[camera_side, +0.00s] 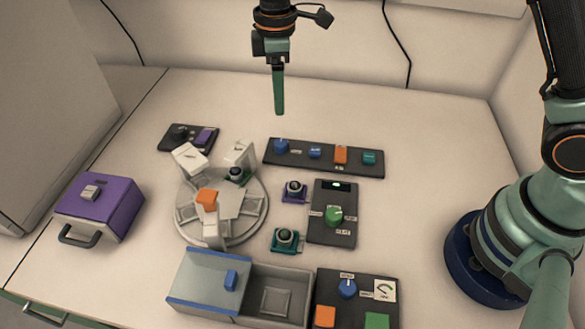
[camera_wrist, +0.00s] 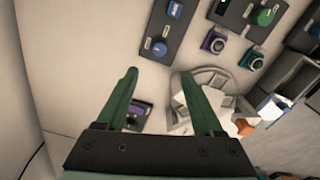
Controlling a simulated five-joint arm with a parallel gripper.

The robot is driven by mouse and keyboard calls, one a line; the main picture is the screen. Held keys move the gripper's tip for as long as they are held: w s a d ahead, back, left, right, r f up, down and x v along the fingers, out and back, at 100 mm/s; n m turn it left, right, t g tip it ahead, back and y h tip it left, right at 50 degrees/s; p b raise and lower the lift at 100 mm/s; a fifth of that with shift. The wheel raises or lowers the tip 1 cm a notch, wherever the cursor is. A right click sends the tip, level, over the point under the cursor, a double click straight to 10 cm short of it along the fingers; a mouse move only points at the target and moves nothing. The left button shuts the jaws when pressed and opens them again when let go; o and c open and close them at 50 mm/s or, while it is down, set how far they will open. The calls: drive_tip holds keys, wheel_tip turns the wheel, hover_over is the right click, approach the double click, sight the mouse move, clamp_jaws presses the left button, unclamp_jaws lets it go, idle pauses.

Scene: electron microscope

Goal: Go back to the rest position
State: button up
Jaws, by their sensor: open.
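My gripper (camera_side: 279,105) hangs above the back of the table in the side view, well clear of everything below it. In the wrist view my gripper (camera_wrist: 160,75) shows two green fingers spread apart with nothing between them. A round grey-white carousel (camera_side: 247,223) with white holders and an orange block stands on the table to the lower left of the gripper. The carousel also shows in the wrist view (camera_wrist: 217,78), partly behind the right finger. My arm's base is at the right of the side view.
A long control panel (camera_side: 325,157) lies below the gripper. A purple box (camera_side: 100,205) stands at left. A tray with a sliding lid (camera_side: 207,281), a knob panel (camera_side: 345,225) and a front panel (camera_side: 360,300) lie nearer. The back table strip is clear.

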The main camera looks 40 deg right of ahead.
drive_tip(key=s+d+r+m+t, duration=0.3)
drive_tip(key=s+d+r+m, duration=0.35)
drive_tip(key=d+r, duration=0.35)
drive_tip(key=s+d+m+t, duration=0.2)
drive_tip(key=s+d+m, duration=0.3)
drive_tip(key=s, duration=0.5)
drive_tip(key=shift+d+r+t, duration=0.3)
drive_tip(key=shift+d+r, duration=0.05)
drive_tip(key=shift+d, duration=0.15)
drive_tip(key=shift+m, duration=0.25)
